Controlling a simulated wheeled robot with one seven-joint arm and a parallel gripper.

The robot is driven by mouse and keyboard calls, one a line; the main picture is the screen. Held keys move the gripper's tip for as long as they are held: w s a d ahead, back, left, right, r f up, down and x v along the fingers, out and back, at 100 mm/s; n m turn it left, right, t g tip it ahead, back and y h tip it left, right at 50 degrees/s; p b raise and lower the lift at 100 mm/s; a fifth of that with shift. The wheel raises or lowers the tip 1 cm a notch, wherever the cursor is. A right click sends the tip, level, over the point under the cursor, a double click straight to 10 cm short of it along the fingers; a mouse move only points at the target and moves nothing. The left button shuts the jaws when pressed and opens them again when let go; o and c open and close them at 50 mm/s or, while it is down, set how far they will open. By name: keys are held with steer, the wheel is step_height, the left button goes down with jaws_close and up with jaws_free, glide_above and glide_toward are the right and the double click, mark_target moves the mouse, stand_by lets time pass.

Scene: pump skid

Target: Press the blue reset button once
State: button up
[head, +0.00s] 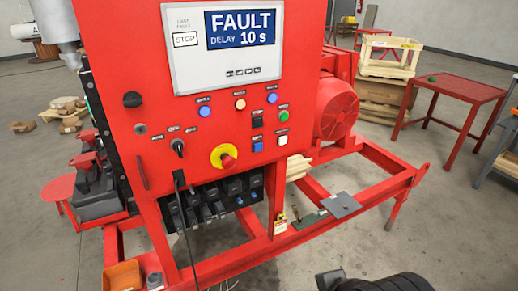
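The red control panel (230,130) faces me at the centre. Its blue parts are a round one (204,111) at left below the screen, a round one (271,98) at right, and a square one (257,147) lower right. Their labels are too small to read, so I cannot tell which is the reset button. The screen (243,30) reads FAULT, DELAY 10 s, with STOP in a box at its left. Dark parts of my arm show at the bottom edge, well below and apart from the panel. My gripper's fingers are not seen.
A red emergency-stop knob (228,161) on a yellow ring and a black rotary switch (178,147) sit near the buttons. A dark cable hangs down the panel front. The red skid frame (390,184) extends right, below a red motor (337,110). Floor at lower right is clear.

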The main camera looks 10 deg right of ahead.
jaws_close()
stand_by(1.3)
